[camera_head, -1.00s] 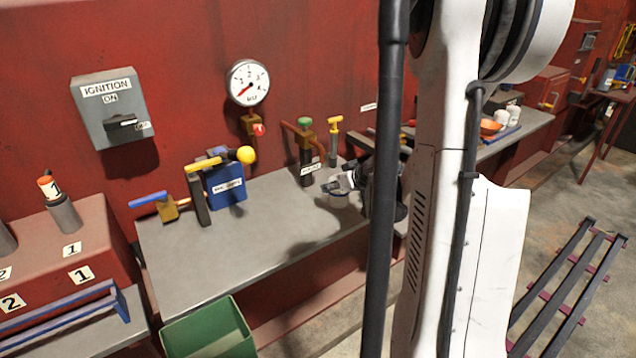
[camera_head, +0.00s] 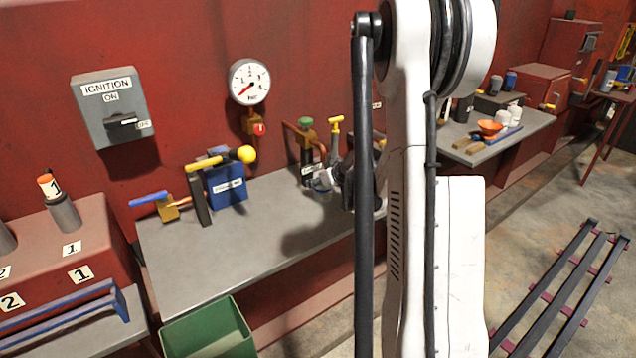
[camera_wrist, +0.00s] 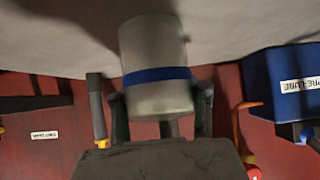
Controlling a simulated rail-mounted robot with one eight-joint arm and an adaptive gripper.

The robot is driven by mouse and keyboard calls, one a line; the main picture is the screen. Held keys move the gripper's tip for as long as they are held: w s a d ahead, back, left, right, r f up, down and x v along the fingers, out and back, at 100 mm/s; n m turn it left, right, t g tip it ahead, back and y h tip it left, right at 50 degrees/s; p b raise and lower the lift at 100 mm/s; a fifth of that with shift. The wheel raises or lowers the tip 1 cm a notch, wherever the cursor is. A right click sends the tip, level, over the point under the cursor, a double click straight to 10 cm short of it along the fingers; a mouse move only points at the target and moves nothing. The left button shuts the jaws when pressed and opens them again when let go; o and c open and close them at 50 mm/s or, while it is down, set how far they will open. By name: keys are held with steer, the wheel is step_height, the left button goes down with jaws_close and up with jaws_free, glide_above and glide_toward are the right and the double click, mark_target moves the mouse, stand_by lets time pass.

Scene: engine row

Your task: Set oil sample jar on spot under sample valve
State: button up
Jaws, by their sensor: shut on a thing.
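The oil sample jar (camera_wrist: 155,62) is a pale grey cylinder with a blue band. In the wrist view it sits between the fingers of my gripper (camera_wrist: 160,103), which is shut on it. In the head view my gripper (camera_head: 333,181) is over the back of the grey bench, with a pale part of the jar (camera_head: 322,181) just showing. A green-knobbed valve (camera_head: 306,140) with a copper pipe and dark body stands right behind; I take it for the sample valve. The spot under it is hidden. I cannot tell whether the jar touches the bench.
A yellow T-handle (camera_head: 335,135) rises right of the valve. A blue box (camera_head: 226,185) and yellow-balled lever (camera_head: 245,155) stand to the left. The pressure gauge (camera_head: 249,82) hangs on the red wall. The bench's front middle (camera_head: 250,235) is clear. A green bin (camera_head: 210,330) is below.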

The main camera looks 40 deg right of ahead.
steer(key=shift+f, duration=0.15)
steer(key=o, duration=1.3)
